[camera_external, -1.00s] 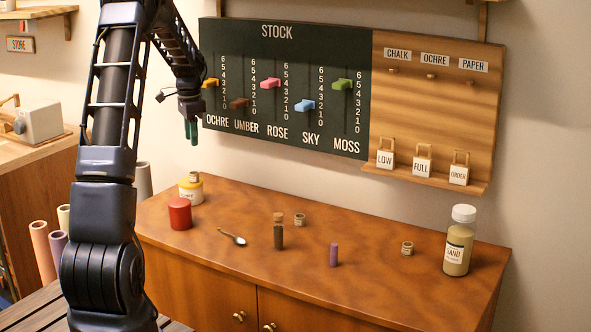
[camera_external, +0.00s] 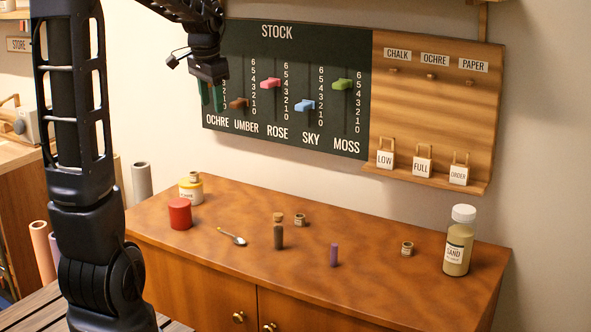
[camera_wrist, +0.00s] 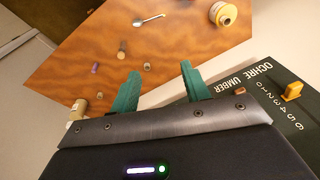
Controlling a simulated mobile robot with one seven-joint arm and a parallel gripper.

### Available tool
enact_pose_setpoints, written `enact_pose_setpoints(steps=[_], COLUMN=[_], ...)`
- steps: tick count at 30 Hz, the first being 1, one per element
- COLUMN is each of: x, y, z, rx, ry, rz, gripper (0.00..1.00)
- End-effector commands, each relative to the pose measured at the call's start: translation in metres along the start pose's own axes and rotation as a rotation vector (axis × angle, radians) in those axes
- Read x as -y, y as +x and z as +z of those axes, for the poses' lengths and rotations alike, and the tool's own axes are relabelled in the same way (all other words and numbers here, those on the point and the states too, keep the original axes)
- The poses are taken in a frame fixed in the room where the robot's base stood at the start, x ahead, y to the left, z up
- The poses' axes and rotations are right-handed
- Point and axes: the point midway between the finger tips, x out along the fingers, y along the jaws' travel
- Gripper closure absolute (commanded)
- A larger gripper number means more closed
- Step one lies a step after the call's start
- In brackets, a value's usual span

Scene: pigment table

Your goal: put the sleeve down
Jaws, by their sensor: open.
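My gripper (camera_external: 211,97) is open and empty, high in front of the stock board's ochre column. Its two green fingers stand apart in the wrist view (camera_wrist: 160,72), with nothing between them. Small pale ring-like pieces that look like sleeves are in the external view: one (camera_external: 194,177) on top of the yellow-and-white jar (camera_external: 190,192), one (camera_external: 300,220) behind the corked vial, and one (camera_external: 407,248) near the sand bottle. I cannot tell which one the task means. My gripper is well above all of them and touches none.
The cabinet top (camera_external: 350,285) holds a red pot (camera_external: 180,214), spoon (camera_external: 233,239), corked vial (camera_external: 278,236), purple stick (camera_external: 333,255) and sand bottle (camera_external: 458,242). The stock board (camera_external: 340,135) is close to my gripper; its ochre slider (camera_wrist: 291,91) shows in the wrist view.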

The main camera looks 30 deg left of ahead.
Motion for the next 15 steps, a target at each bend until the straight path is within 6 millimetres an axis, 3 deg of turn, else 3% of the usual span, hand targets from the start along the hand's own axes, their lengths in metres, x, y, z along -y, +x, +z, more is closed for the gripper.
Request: enact_pose_setpoints(steps=[7,15], x=[-0.066,-0.128], y=[-0.035,-0.052], z=[0.045,0.102], rx=[-0.060,-0.125], ry=[-0.080,-0.172], rz=[-0.016,-0.016], gripper=[0.53,0.53])
